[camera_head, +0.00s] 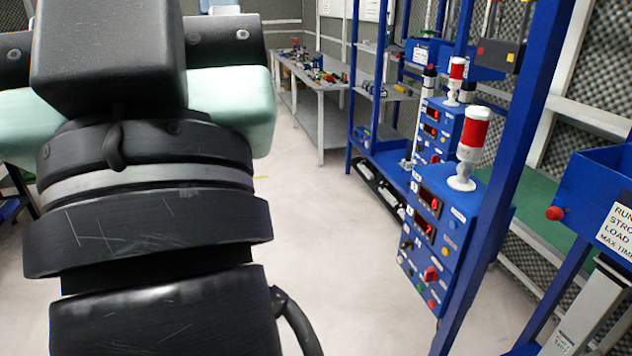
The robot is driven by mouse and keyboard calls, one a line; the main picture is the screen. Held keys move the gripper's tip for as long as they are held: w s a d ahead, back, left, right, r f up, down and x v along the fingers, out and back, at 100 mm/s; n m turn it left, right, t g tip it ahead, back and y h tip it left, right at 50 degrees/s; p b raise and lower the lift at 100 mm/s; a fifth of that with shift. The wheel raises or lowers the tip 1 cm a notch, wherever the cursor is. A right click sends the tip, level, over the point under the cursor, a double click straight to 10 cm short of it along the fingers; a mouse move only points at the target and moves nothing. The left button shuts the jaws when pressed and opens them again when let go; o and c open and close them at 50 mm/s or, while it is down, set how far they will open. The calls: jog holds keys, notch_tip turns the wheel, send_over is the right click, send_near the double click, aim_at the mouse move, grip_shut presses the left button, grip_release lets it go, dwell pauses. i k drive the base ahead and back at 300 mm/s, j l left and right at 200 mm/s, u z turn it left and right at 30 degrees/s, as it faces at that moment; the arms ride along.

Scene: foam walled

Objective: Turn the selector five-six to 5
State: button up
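A blue control box (456,213) is mounted on the blue frame right of centre. Its front has two red digital displays, a red knob (431,274) and several small round buttons and knobs. A second similar blue box (437,125) stands farther back. I cannot read the labels, so I cannot tell which control is the selector five-six or where it points. My arm fills the left side, well left of both boxes. My gripper's fingers are not in view.
Red-and-white beacons (473,134) top the boxes. A blue post (497,178) rises beside the near box. A blue unit with a red button (555,213) stands at the right. A table with small parts (318,100) is at the back. The floor (330,240) between is clear.

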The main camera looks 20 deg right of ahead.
aim_at(408, 244)
jog(key=i+z, duration=0.1)
jog(key=z, duration=0.95)
jog(key=i+j+z, duration=0.35)
jog(key=j+z, duration=0.2)
jog(key=i+j+z, duration=0.25)
jog(key=j, duration=0.15)
jog(key=j+z, duration=0.5)
jog(key=j, duration=0.2)
jog(key=i+j, duration=0.1)
jog(key=j, duration=0.5)
jog(key=i+j, duration=0.1)
jog(key=j, duration=0.55)
